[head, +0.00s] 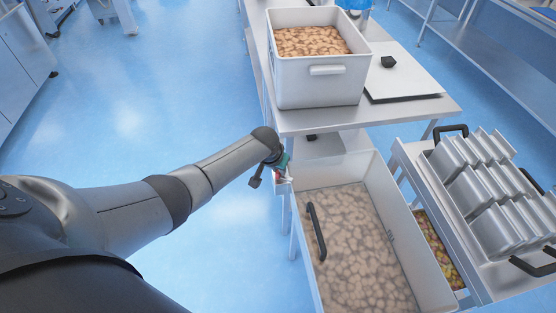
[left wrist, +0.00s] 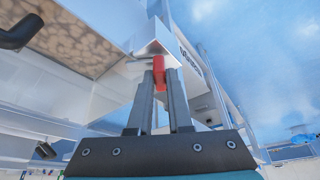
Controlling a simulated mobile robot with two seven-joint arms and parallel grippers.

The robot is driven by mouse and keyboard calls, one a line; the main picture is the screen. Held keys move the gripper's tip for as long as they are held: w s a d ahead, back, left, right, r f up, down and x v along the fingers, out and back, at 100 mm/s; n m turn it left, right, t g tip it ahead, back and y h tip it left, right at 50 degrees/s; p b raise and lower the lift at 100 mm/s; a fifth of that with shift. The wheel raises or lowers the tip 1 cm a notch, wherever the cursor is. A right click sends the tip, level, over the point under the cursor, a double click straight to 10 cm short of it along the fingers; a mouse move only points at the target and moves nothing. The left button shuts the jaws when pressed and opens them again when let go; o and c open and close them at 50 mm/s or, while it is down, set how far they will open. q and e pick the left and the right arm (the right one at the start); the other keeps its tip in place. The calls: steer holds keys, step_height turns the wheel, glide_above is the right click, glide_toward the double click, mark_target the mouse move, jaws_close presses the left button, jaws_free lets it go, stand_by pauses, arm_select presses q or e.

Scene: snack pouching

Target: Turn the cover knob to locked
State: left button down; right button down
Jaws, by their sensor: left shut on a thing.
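The cover knob is a small red handle (left wrist: 159,72) on the side of the white bin, seen in the left wrist view. My left gripper (left wrist: 160,82) is shut on it, one finger on each side. The knob's exact angle is hard to tell. My right gripper is out of view.
A white tub (head: 318,88) of brown pieces stands on the steel table (head: 425,108) behind the bin. A rack of grey pouches (head: 490,185) with black handles stands at the right. The blue floor (head: 190,90) at left is clear.

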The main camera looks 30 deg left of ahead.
arm_select(q)
steer(key=n+y+p, duration=0.1)
steer(key=n, duration=0.1)
steer(key=shift+d+n, duration=0.2)
steer(key=shift+n, duration=0.2)
steer(key=shift+n+g+y+p, duration=0.3)
steer(key=shift+n+g+y, duration=0.1)
steer(key=shift+n, duration=0.7)
steer(key=shift+w+n+y, duration=0.1)
steer(key=shift+n+y, duration=0.2)
steer(key=shift+n, duration=0.5)
steer(key=c, duration=0.8)
jaws_free()
steer(key=shift+c, duration=0.2)
steer(key=shift+r, duration=0.1)
